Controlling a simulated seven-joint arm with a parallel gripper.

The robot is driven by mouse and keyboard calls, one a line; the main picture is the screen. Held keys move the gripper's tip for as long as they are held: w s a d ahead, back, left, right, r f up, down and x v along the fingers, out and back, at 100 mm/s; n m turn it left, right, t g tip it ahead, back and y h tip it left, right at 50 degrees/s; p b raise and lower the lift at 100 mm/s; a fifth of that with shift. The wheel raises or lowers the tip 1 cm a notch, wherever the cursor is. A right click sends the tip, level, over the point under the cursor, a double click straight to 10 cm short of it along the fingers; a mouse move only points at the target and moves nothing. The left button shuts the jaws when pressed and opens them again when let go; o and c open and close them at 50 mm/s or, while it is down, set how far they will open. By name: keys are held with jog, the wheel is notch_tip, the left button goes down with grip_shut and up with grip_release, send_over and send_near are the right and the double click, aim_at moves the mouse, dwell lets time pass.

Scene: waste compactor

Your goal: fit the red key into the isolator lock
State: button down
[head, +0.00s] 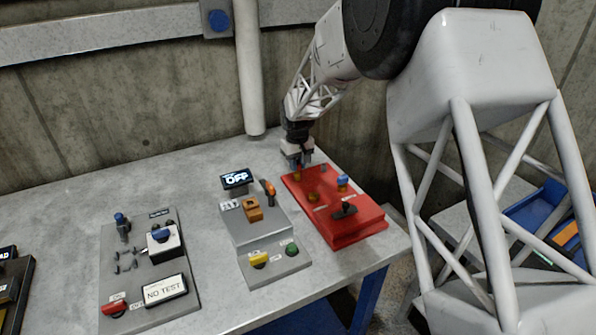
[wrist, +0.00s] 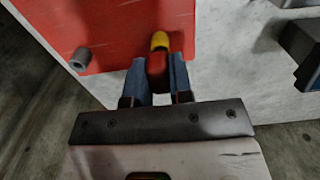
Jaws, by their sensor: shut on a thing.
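My gripper (head: 299,162) is at the far left corner of the red box (head: 362,228), pointing down. In the wrist view its fingers (wrist: 158,80) are shut on a red piece (wrist: 157,64), which I take for the red key. A yellow tip (wrist: 160,41) shows at the end of the red piece, over the red surface. I cannot tell whether the tip is part of the key or of the box, or whether it touches the box. An amber round fitting (head: 313,197) sits on the box; I cannot tell which fitting is the isolator lock.
The box also carries a blue knob (head: 343,181), a black handle (head: 344,209) and a grey peg (wrist: 81,58). To its left stands a grey panel with an OFF display (head: 236,179) and an orange-handled lever (head: 270,188). A white vertical pipe (head: 249,75) stands behind.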

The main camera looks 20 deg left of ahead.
jog(key=shift+r, duration=1.75)
jog(key=shift+d+r, duration=0.1)
jog(key=s+d+r, duration=0.3)
jog(key=s+d, duration=0.5)
jog(key=shift+r, duration=0.2)
jog(key=shift+f, duration=0.1)
jog(key=shift+s+f, duration=0.1)
jog(key=shift+f, duration=2.65)
jog(key=shift+f, duration=1.4)
dwell(0.9)
